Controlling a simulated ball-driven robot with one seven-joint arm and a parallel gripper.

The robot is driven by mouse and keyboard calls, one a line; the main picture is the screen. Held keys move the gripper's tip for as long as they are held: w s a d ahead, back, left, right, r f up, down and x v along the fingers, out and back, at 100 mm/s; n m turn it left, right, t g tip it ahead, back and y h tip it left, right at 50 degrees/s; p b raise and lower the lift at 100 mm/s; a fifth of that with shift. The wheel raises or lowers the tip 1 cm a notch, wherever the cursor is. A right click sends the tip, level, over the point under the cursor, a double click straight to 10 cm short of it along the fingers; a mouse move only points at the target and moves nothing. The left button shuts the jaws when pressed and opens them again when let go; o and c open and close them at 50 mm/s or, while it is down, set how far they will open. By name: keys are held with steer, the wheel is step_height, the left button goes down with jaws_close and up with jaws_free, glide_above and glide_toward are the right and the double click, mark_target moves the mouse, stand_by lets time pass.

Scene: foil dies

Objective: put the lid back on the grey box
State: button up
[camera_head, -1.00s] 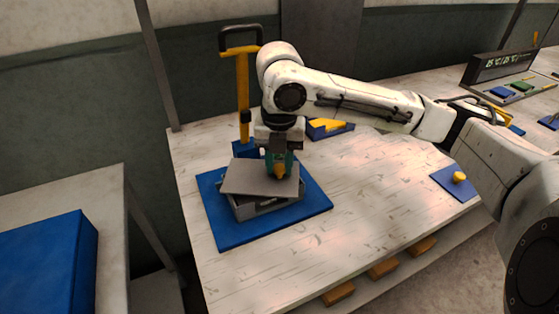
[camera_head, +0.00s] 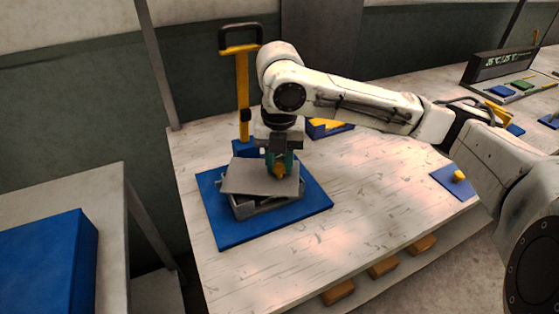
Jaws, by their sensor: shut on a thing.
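The grey box (camera_head: 268,207) stands on a blue mat (camera_head: 230,236) at the left part of the table. Its flat grey lid (camera_head: 250,178) lies over the top of the box, tilted and set off toward the left, so that part of the box's right side shows past it. Dark parts of the box's inside show under the lid's right edge. The far side of the box is hidden.
A yellow post with a black handle (camera_head: 242,85) stands on a blue base behind the mat. A blue and yellow holder (camera_head: 328,128) is behind my gripper. The table's middle is clear.

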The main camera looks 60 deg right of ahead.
stand_by(0.4)
steer(key=o, duration=1.6)
steer(key=shift+r+p, duration=3.1)
steer(key=shift+r, duration=0.4)
jaws_close()
